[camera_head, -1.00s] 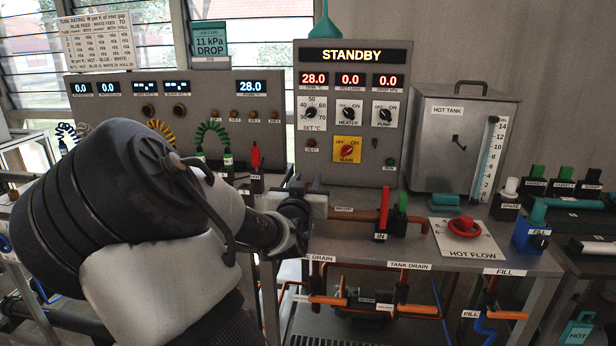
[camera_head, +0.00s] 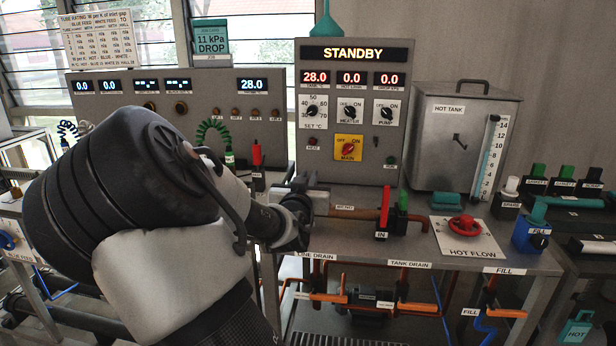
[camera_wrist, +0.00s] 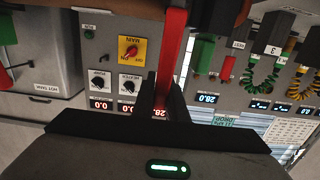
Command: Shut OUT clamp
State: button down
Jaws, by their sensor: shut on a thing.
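In the wrist view, which is upside down, my gripper (camera_wrist: 163,100) has its dark fingers closed on a long red lever (camera_wrist: 174,50). Its label is hidden, so I cannot read whether it is the OUT clamp. In the head view my gripper (camera_head: 310,200) is at the left end of a copper-coloured pipe on the bench, and my arm hides most of what it holds. The red IN clamp (camera_head: 384,212) stands upright further right on the bench, beside a green handle (camera_head: 403,200), apart from my gripper.
The control panel (camera_head: 350,160) reading STANDBY stands close behind my gripper. The hot tank (camera_head: 445,145) and the red HOT FLOW wheel (camera_head: 464,224) are to the right.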

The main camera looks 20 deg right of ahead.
jog(key=shift+w+d+r+g+y+p, duration=0.2)
jog(key=shift+w+d+g+y+p, duration=0.15)
jog(key=shift+p, duration=0.6)
jog(key=shift+w+d+f+g+y+p, duration=0.3)
jog(key=shift+w+d+g+y+p, duration=0.35)
jog(key=shift+p, duration=0.5)
jog(key=f+g+y+p, duration=0.1)
jog(key=w+d+f+g+p, duration=0.1)
jog(key=g+p, duration=0.1)
jog(key=w+f+g+y+p, duration=0.1)
jog(key=p, duration=0.1)
jog(key=shift+w+d+f+g+y, duration=0.15)
jog(key=shift+w+f+g+y, duration=0.15)
jog(key=shift+f+g, duration=0.1)
jog(key=f+g+y+p, duration=0.1)
jog(key=f+g+p, duration=0.1)
jog(key=f+p, duration=0.1)
jog(key=shift+w+d+g+y, duration=0.2)
jog(key=shift+w+g+y, duration=0.1)
jog(key=shift+y, duration=0.1)
jog(key=shift+f+g+y+p, duration=0.7)
jog(key=shift+f+g+p, duration=0.4)
jog(key=shift+f+p, duration=0.4)
jog(key=shift+r, duration=0.1)
jog(key=c, duration=1.8)
grip_release()
jog(key=shift+o, duration=0.2)
jog(key=shift+a, duration=0.1)
